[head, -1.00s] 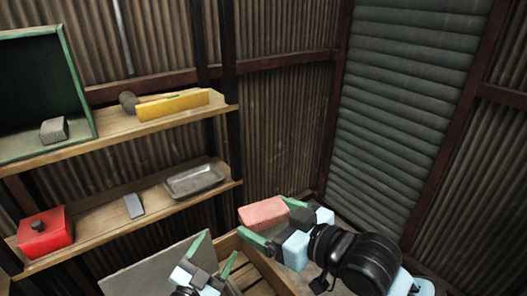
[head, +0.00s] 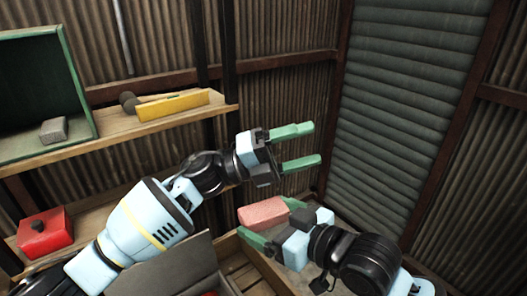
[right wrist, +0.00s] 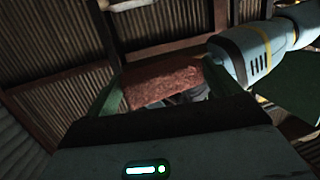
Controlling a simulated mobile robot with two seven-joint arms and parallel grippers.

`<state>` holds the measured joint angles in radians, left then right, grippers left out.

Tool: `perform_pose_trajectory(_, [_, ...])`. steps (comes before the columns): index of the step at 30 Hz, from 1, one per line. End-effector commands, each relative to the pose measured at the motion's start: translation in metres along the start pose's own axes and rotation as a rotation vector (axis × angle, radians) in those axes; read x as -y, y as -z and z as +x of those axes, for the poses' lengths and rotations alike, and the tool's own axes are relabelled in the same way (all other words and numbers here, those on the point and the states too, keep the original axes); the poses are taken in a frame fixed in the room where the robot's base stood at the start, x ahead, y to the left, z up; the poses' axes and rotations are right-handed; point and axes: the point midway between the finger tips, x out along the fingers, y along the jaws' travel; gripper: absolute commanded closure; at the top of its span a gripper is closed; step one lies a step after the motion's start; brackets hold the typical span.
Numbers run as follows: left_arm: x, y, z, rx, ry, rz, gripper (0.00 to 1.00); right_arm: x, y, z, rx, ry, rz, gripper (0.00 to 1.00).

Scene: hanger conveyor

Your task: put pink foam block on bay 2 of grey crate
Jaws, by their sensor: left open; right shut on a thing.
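The pink foam block (head: 262,212) is held in the air between the green fingers of my right gripper (head: 270,221), near the lower middle of the head view. In the right wrist view the block (right wrist: 165,82) spans between both fingers, dark and reddish. My left gripper (head: 315,144) is open and empty, above and to the right of the block, apart from it. A grey panel (head: 190,268) beside a wooden-edged box (head: 238,268) shows at the bottom, partly behind my left arm. I cannot tell whether it belongs to the grey crate; no bay 2 is distinguishable.
Wooden shelves at left hold a green box (head: 72,85), a grey block (head: 54,130), a mallet (head: 128,101), a yellow level (head: 173,105) and a red box (head: 45,232). My left arm covers much of the lower shelf. A ribbed grey shutter (head: 400,110) stands at right.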

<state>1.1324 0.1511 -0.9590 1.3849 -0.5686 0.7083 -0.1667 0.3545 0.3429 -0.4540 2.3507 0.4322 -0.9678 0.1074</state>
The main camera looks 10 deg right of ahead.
Motion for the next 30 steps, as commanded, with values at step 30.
perform_pose_trajectory(30, [0.027, 0.045, -0.04, -1.232, -1.257, 0.569, 0.29, 0.0, 0.0, 0.0, 0.0, 0.0, 0.0, 0.32])
